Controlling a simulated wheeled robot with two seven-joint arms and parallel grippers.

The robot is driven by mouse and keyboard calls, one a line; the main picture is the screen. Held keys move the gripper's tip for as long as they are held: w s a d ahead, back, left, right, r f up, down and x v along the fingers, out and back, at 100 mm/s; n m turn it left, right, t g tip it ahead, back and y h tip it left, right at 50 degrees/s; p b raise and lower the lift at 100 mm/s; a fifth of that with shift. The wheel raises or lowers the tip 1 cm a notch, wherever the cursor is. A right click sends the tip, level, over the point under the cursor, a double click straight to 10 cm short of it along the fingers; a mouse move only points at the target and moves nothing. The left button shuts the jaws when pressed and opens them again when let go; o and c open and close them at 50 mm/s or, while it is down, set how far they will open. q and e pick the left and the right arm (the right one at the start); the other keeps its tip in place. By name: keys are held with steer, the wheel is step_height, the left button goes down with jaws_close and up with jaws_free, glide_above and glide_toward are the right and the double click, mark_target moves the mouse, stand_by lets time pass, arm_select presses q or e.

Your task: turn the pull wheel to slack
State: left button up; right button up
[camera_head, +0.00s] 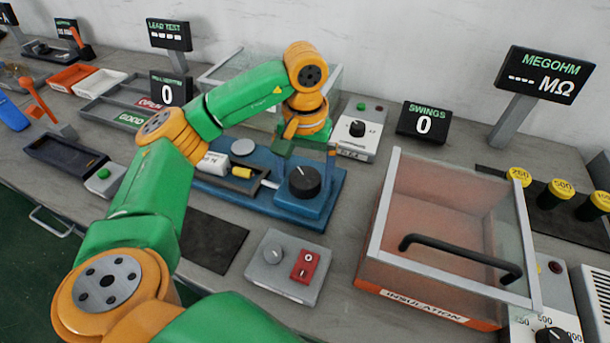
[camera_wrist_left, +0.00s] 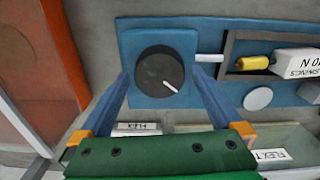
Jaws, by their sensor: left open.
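The pull wheel is a black round knob (camera_head: 305,181) with a white pointer line, on a blue plate at the right end of the blue fixture (camera_head: 328,196). In the left wrist view the knob (camera_wrist_left: 160,78) sits ahead of my gripper, its white line pointing to the lower right. My left gripper (camera_head: 304,168) is open above the knob. In the left wrist view its two blue fingers (camera_wrist_left: 162,90) stand either side of the knob, with a gap on each side. Whether the fingertips reach down to the knob's height I cannot tell. My right gripper is not in view.
A yellow plug part (camera_head: 242,172) and a white block (camera_head: 213,163) sit on the fixture left of the knob. A clear-lidded insulation box (camera_head: 385,225) stands to the right. A grey switch box (camera_head: 285,267) stands in front, and a white dial box (camera_head: 358,135) behind.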

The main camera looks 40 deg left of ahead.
arm_select(q)
steer(key=shift+f, duration=0.4)
steer(key=c, duration=1.2)
steer(key=shift+n, duration=0.4)
